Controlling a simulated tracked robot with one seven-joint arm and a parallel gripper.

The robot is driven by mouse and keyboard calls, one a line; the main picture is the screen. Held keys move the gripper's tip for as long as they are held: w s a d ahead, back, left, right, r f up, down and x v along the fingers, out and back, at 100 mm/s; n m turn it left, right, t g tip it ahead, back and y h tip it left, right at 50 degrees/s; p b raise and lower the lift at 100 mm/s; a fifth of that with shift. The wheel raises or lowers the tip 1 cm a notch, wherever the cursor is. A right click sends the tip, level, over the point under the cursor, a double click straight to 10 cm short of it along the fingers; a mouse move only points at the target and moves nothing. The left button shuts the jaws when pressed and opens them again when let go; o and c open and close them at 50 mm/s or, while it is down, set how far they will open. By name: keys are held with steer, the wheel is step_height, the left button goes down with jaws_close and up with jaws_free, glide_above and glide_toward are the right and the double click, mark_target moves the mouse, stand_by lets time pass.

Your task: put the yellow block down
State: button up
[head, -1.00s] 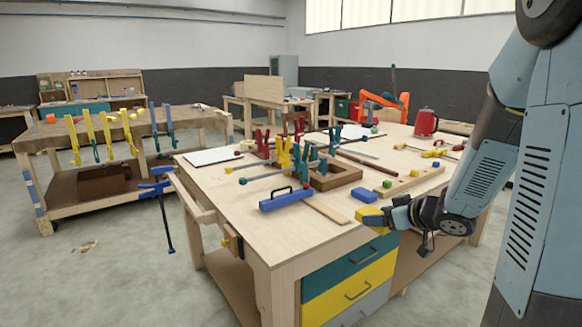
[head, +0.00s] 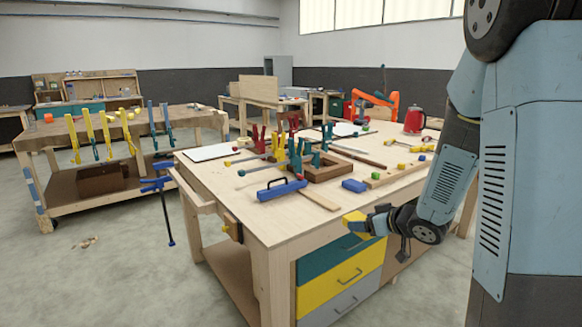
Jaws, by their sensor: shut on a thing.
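The yellow block (head: 353,220) is held in my gripper (head: 368,222) in the head view. My gripper is shut on it, at the near right edge of the wooden workbench (head: 262,221), above the drawers. The jaws hide part of the block. I cannot tell whether the block touches the bench top or hangs just off its edge.
A blue block (head: 354,185) lies just behind my gripper. A blue-handled tool (head: 281,189) and a wooden strip (head: 320,200) lie to the left. Clamps stand around a wooden frame (head: 328,168) farther back. The bench's front left top is clear.

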steer(key=w+d+f+m+t+h, duration=0.1)
steer(key=w+f+m+h, duration=0.1)
steer(key=f, duration=1)
steer(key=w+d+f+m+h, duration=0.1)
steer(key=w+f+m+h, duration=0.2)
steer(key=f, duration=1)
steer(key=shift+f+m+t+h, duration=0.3)
steer(key=shift+m+t+h, duration=0.1)
steer(key=shift+m+h, duration=0.3)
